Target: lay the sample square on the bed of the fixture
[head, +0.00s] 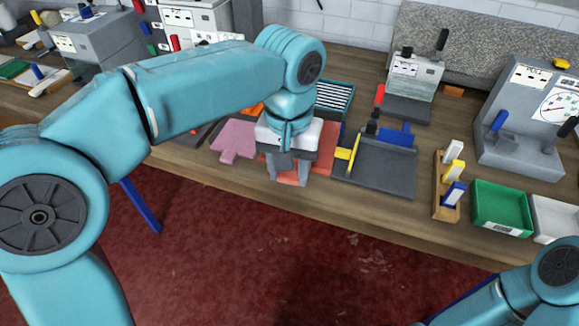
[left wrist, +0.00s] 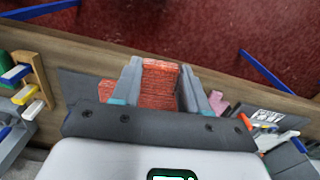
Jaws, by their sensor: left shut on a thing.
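The red-orange sample square (head: 326,150) is at my left gripper (head: 288,176), near the table's front edge. In the left wrist view the red piece (left wrist: 160,82) fills the space between the two fingers of the left gripper (left wrist: 159,92), which is shut on it. The gripper and wrist hide much of the square in the head view. The fixture, with a dark grey bed (head: 375,177), a blue part (head: 397,137) and a yellow bar (head: 354,150), stands just right of the gripper. No piece shows on its bed. My right gripper is out of view.
A pink flat piece (head: 234,138) lies left of the gripper. A wooden rack (head: 438,188) with coloured handles, a green tray (head: 501,208) and a white tray (head: 556,218) stand to the right. Grey machines (head: 525,115) line the back.

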